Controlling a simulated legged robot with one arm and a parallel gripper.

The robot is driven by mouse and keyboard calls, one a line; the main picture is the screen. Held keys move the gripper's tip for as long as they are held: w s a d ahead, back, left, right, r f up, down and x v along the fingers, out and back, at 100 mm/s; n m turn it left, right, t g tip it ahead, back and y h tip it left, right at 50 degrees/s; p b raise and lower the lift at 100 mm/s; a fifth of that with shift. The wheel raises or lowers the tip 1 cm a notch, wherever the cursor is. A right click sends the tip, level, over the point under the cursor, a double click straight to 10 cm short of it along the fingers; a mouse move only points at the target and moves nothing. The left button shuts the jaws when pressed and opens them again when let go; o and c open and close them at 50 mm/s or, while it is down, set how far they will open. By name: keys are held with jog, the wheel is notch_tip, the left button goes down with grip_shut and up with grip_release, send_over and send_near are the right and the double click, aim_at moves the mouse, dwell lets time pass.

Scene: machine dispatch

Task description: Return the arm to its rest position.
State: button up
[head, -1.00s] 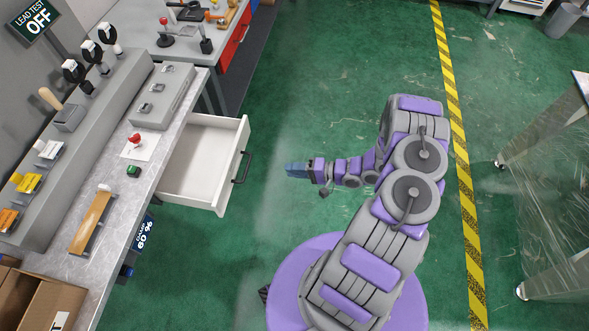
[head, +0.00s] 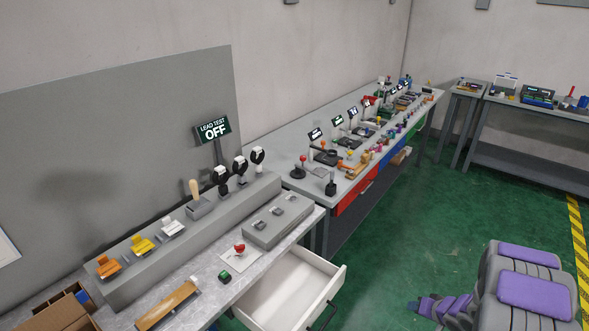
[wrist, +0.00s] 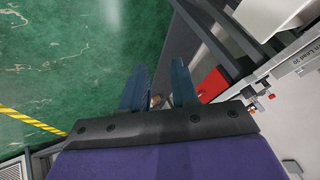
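My arm shows at the lower right of the head view, its grey and purple links bent over the green floor. The arm's base is out of view.
The white drawer (head: 290,290) stands open from the near workbench (head: 207,268). A long second bench (head: 262,142) runs behind. Green floor (head: 400,245) is clear around the arm.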

jog(key=s+r+g+h, duration=0.2)
jog(key=s+r+h, duration=0.1)
jog(key=r, duration=0.8)
jog(key=s+r+g+h, duration=0.1)
jog(key=s+r+h, duration=0.3)
jog(key=r, duration=0.6)
jog(key=s+a+r+n+g+y, duration=0.2)
jog(key=s+a+r+g, duration=0.1)
jog(key=s+a, duration=0.9)
jog(key=s+a+r+n+g+y, duration=0.2)
jog(key=s+a+r, duration=0.4)
jog(key=s+a, duration=0.6)
jog(key=s+g+y, duration=0.1)
jog(key=s, duration=0.3)
jog(key=shift+s+a, duration=0.25)
jog(key=shift+a, duration=0.1)
